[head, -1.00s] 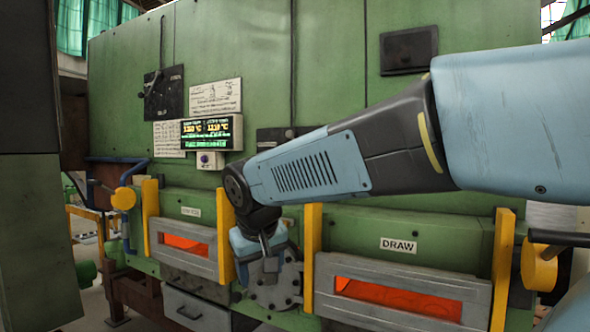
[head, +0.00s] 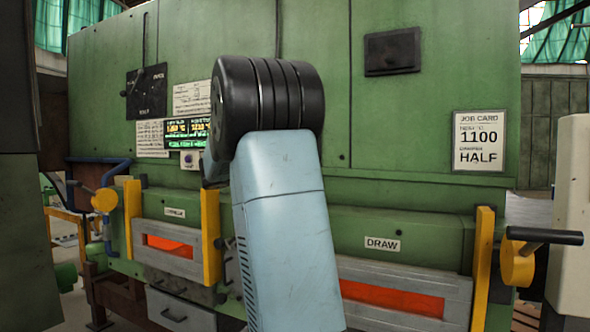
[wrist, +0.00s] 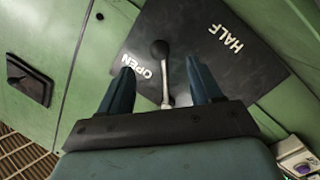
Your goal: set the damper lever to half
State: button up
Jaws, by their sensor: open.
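The damper lever (wrist: 165,88) is a thin metal rod with a dark ball knob (wrist: 159,49) in the wrist view. Its dark plate (wrist: 185,30) reads OPEN and HALF; the lever lies beside the word OPEN, away from HALF. My gripper (wrist: 158,67) is open, with one finger on each side of the lever in the picture. I cannot tell whether the fingers reach its depth; no contact shows. In the head view the damper plate (head: 153,106) is at the upper left of the green furnace, and my arm hides the gripper.
A lit temperature display (head: 178,133) and paper notices (head: 193,98) are right of and below the plate. Glowing furnace openings (head: 390,298) with yellow posts (head: 133,220) lie lower. A dark hatch (head: 392,51) is at upper right.

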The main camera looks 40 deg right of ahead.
jog(key=shift+h, duration=0.3)
jog(key=w+d, duration=0.1)
jog(key=d, duration=0.3)
jog(key=w+d, duration=0.1)
jog(key=d, duration=0.4)
jog(key=w+d+r, duration=0.1)
jog(key=d, duration=0.4)
jog(key=shift+w, duration=0.25)
